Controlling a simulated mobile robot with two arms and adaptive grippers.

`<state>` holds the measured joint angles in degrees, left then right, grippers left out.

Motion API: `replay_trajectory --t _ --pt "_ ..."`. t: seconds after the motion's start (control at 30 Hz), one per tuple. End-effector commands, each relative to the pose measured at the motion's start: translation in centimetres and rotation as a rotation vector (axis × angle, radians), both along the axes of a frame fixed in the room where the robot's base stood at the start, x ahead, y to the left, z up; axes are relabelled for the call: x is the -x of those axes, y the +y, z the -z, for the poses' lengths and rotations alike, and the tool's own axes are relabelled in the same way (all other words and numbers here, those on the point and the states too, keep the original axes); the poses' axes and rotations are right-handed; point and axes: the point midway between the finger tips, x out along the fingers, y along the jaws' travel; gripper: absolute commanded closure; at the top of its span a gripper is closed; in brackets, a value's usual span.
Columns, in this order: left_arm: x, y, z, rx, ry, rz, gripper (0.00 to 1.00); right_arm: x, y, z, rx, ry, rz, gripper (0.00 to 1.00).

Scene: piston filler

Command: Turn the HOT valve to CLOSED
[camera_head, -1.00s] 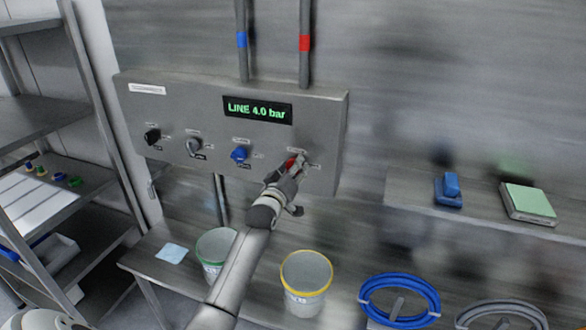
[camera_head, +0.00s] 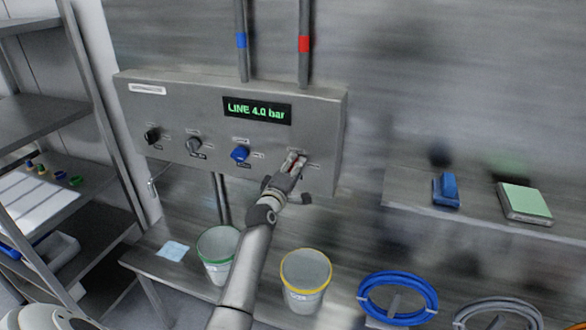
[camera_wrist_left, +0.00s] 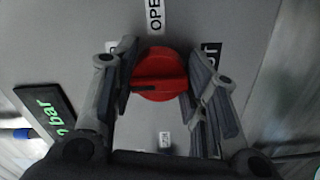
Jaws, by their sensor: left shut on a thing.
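The red HOT valve knob (camera_wrist_left: 160,74) is on the grey panel (camera_head: 180,100), below and right of the display. In the left wrist view it has a raised bar across it, roughly level in the picture. My left gripper (camera_head: 295,161) is shut on the knob, one finger on each side. In the head view the fingers hide most of the knob. A label (camera_wrist_left: 155,14) reading "OPE", cut off, stands above the knob. My right gripper is not in view.
A blue knob (camera_head: 240,154), a grey knob (camera_head: 193,145) and a black knob (camera_head: 152,135) sit left on the panel. The display (camera_head: 257,110) reads "LINE 4.0 bar". A green-rimmed bucket (camera_head: 216,262) and a yellow-rimmed bucket (camera_head: 305,282) stand below my arm.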

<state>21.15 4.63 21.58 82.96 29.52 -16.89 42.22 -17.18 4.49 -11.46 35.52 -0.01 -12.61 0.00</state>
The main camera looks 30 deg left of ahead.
Motion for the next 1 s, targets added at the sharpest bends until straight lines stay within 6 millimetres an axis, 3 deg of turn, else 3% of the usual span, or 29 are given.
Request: replay_trajectory --t 0.57,0.6,0.73,1.0 --pt "0.01 -0.02 0.13 0.03 -0.005 0.0 0.83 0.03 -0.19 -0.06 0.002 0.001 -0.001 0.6" --pt "0.01 -0.02 0.13 0.03 -0.005 0.0 0.54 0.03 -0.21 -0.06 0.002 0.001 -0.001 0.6" --pt "0.01 -0.02 0.1 0.029 -0.005 0.0 0.37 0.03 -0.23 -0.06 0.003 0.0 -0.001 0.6" --pt "0.0 0.0 0.03 0.027 -0.006 0.0 0.37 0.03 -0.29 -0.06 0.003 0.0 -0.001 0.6"
